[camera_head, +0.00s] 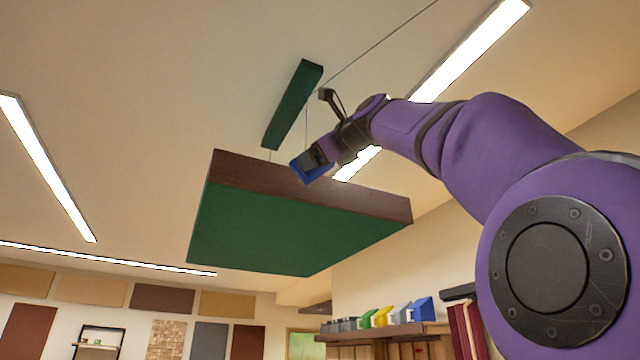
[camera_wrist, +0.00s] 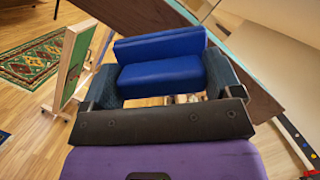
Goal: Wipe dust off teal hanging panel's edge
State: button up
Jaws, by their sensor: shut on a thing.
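The hanging panel (camera_head: 290,235) has a teal-green underside and a dark reddish-brown edge (camera_head: 370,200). It hangs below the ceiling in the middle of the head view. My gripper (camera_head: 312,160) is shut on a blue block (camera_head: 318,177), at the panel's near brown edge in the picture. In the wrist view the blue block (camera_wrist: 160,72) sits between the dark fingers of my gripper (camera_wrist: 163,82). The brown edge (camera_wrist: 245,78) runs along the block's right side there. I cannot tell whether block and edge touch. I cannot make out any dust.
A narrow green bar (camera_head: 291,105) hangs from the ceiling behind the panel. A thin cable (camera_head: 385,38) runs near my arm. A shelf with several colored bins (camera_head: 385,316) stands below right. The wrist view shows a green board (camera_wrist: 72,62) and a rug (camera_wrist: 38,68) below.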

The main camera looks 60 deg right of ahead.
jog(key=d+x, duration=0.1)
jog(key=x, duration=0.6)
jog(key=shift+s+r, duration=0.15)
jog(key=shift+s, duration=0.05)
dwell(0.3)
jog(key=shift+w+d, duration=0.5)
jog(key=shift+w, duration=0.3)
dwell(0.9)
jog(key=shift+d, duration=0.1)
jog(key=s+d, duration=0.2)
jog(key=d, duration=0.1)
jog(key=shift+d, duration=0.1)
dwell(0.3)
